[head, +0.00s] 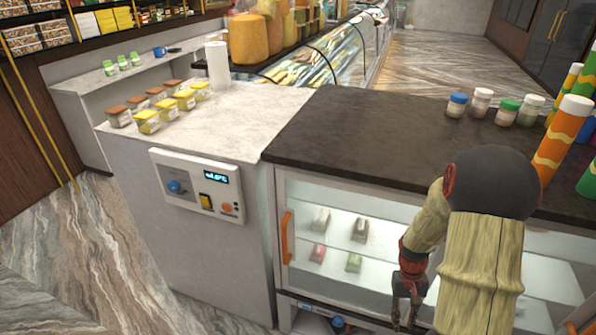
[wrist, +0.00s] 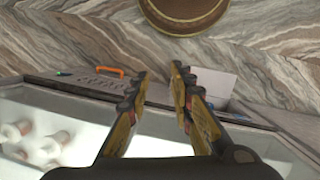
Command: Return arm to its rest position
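My arm (head: 480,250) comes in at the lower right of the head view, bent, with its forearm hanging down in front of the display case. My gripper (head: 404,320) points downward in front of the case's glass, right of the orange door handle (head: 287,238). In the wrist view my gripper (wrist: 160,80) has its two fingers apart with a gap between them. Nothing is held; floor shows through the gap. I cannot tell the exact distance from the fingers to the glass.
The display case has a dark top (head: 370,145) bearing small jars (head: 457,105) and tall striped tubes (head: 560,135). Small blocks (head: 353,262) sit inside. A pale counter (head: 240,115) stands at left. Marbled floor (wrist: 60,40) and a round brown object (wrist: 185,15) show in the wrist view.

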